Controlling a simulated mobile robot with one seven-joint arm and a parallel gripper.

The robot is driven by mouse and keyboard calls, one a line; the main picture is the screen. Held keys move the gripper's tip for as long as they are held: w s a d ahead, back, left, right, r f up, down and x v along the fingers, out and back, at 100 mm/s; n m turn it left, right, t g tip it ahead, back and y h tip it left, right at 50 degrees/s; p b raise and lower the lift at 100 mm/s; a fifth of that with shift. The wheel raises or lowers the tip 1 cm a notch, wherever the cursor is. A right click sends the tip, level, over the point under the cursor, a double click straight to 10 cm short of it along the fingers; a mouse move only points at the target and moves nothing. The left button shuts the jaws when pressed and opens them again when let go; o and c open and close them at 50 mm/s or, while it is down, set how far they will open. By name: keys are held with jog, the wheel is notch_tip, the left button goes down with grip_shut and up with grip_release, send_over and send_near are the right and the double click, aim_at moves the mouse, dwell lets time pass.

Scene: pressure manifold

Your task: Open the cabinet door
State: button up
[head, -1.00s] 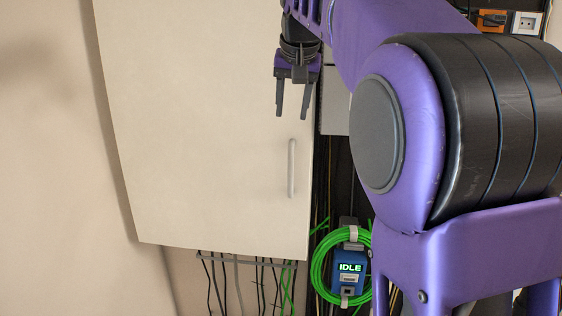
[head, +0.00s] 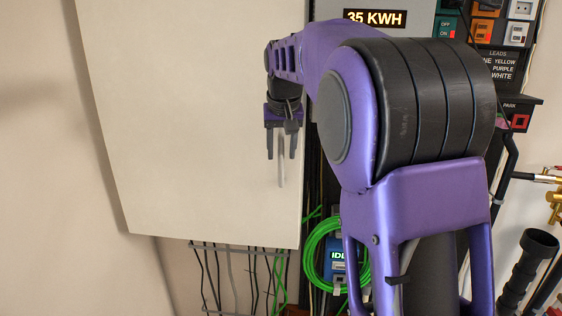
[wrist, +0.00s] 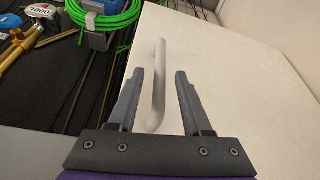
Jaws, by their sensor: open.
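The cabinet door (head: 190,120) is a large cream panel, and it looks shut in the head view. Its pale vertical bar handle (head: 282,170) is near the door's right edge, toward the bottom. My gripper (head: 281,157) is open with its fingers pointing down, at the upper part of the handle. In the wrist view the door (wrist: 235,75) fills the right side. The handle (wrist: 159,85) shows in the gap between the open fingers of my gripper (wrist: 167,75), closer to the left finger. I cannot tell how deep the handle sits between them.
A coiled green cable (head: 315,262) hangs below and right of the door, around a blue device. Dark cables (head: 235,275) hang under the cabinet. A panel with a "35 KWH" display (head: 375,18) and switches is at upper right. Brass fittings (head: 555,185) are at far right.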

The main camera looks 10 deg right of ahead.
jog(key=shift+x, duration=2)
grip_shut()
